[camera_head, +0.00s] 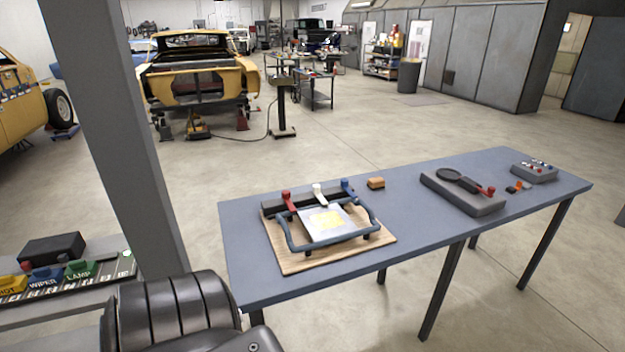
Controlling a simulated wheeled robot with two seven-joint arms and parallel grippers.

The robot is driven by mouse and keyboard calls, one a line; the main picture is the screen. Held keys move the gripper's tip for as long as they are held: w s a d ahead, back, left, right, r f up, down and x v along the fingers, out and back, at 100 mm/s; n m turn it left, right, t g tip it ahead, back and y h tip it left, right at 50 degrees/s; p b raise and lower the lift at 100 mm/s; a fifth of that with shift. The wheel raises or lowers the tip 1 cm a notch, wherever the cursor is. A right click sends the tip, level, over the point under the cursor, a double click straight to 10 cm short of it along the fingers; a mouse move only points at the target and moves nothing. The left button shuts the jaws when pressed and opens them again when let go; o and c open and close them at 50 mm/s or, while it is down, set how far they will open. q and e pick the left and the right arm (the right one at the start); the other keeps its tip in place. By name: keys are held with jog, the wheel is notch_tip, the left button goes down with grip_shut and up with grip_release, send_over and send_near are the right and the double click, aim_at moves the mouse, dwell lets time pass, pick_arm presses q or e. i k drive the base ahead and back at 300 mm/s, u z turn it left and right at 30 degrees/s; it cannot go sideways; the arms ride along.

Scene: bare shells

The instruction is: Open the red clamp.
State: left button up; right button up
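A red clamp (288,198) stands at the left end of a dark bar (328,199) on a wooden board (290,264), on the blue-grey table. A white clamp (319,193) and a blue clamp (348,188) stand on the same bar to its right. In front of the bar, a plate with a yellow patch (326,220) lies inside a blue-grey frame with handles (320,244). The clamps are too small to tell whether they are open or shut. Neither of my grippers is in view; a dark arm link of mine shows at the bottom left.
The blue-grey table (405,235) also bears an orange-brown block (376,183), a grey block with a red-tipped handle (463,192) and a small button box (534,172). A grey post (125,140) rises left of the table. A labelled rack (75,275) stands at the left.

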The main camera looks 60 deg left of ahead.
aim_at(286, 194)
jog(key=u, duration=0.55)
jog(key=i, duration=0.9)
jog(key=u, duration=0.8)
